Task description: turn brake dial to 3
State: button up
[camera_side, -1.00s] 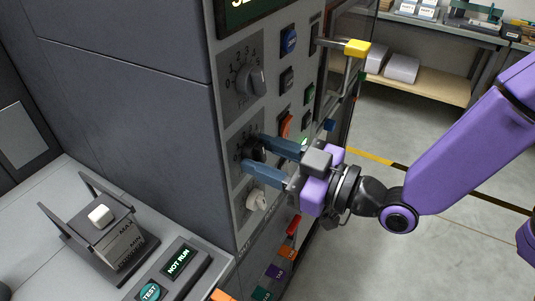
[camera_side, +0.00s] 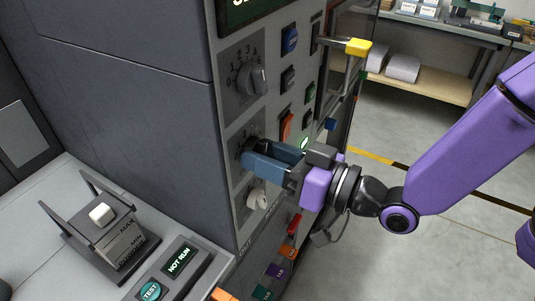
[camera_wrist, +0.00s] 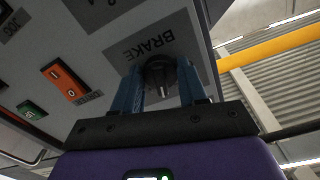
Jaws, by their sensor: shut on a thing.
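The brake dial (camera_wrist: 160,75) is a black knob on a dark plate lettered BRAKE, on the grey machine panel. In the wrist view it sits between the two blue fingers of my gripper (camera_wrist: 161,92). In the side view my gripper (camera_side: 262,157) reaches the middle dial of the left column, and its fingers hide most of that knob. My gripper is shut on the brake dial. The dial's pointer and most of its numbers are hidden or too small to read.
Another numbered dial (camera_side: 253,80) is above and a pale knob (camera_side: 257,199) is below. An orange rocker switch (camera_side: 287,127) and several buttons are to the right. A yellow-handled lever (camera_side: 357,47) sticks out at upper right. A console reading NOT RUN (camera_side: 179,260) stands in front.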

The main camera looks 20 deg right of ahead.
jog(key=o, duration=1)
jog(key=shift+o, duration=0.2)
jog(key=shift+s+d, duration=0.1)
jog(key=v, duration=1.7)
jog(key=shift+s+d+r, duration=0.1)
dwell(0.4)
